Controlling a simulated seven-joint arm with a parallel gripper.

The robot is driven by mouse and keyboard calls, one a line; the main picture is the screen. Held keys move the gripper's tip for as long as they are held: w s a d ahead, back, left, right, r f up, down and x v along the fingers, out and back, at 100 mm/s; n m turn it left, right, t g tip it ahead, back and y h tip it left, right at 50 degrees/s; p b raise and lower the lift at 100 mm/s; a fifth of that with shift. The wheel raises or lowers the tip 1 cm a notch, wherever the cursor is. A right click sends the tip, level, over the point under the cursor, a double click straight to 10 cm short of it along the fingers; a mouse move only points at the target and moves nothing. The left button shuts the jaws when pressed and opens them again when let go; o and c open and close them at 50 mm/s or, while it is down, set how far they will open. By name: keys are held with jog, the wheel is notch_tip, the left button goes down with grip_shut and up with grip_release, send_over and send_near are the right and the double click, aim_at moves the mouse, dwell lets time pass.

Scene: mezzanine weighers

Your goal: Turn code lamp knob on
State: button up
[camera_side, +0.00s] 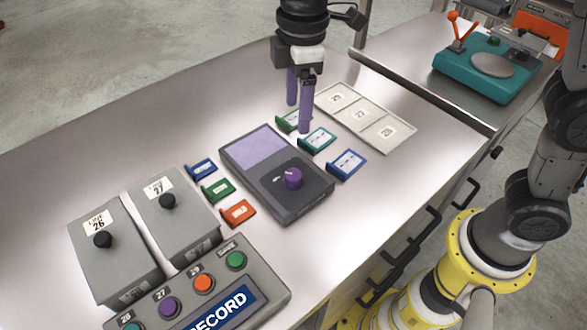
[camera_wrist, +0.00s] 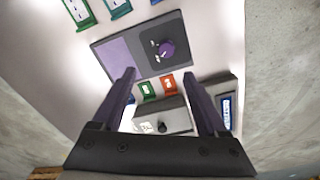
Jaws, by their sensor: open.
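The code lamp is a flat dark grey box with a pale purple panel (camera_side: 253,147) and a round purple knob (camera_side: 293,178) on its nearer right part. In the wrist view the knob (camera_wrist: 166,49) shows beyond the fingertips, on the dark part of the box. A small white mark lies beside the knob. My gripper (camera_side: 298,115) has two purple fingers and is open and empty. It hangs above the table, behind the box and apart from the knob. In the wrist view my gripper (camera_wrist: 162,88) has its fingers spread wide, with nothing between them.
Small coloured cards lie on both sides of the box, including a blue one (camera_side: 347,164) and an orange one (camera_side: 238,213). Two grey boxes with black knobs (camera_side: 168,201) and a RECORD button panel (camera_side: 270,277) stand in front. A white numbered tray (camera_side: 397,131) lies behind.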

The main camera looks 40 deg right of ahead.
aim_at(294, 174)
jog(key=f, duration=0.5)
jog(key=a+f, duration=0.1)
jog(key=f, duration=0.9)
jog(key=shift+s+a+f, duration=0.2)
jog(key=shift+s, duration=0.1)
grip_shut()
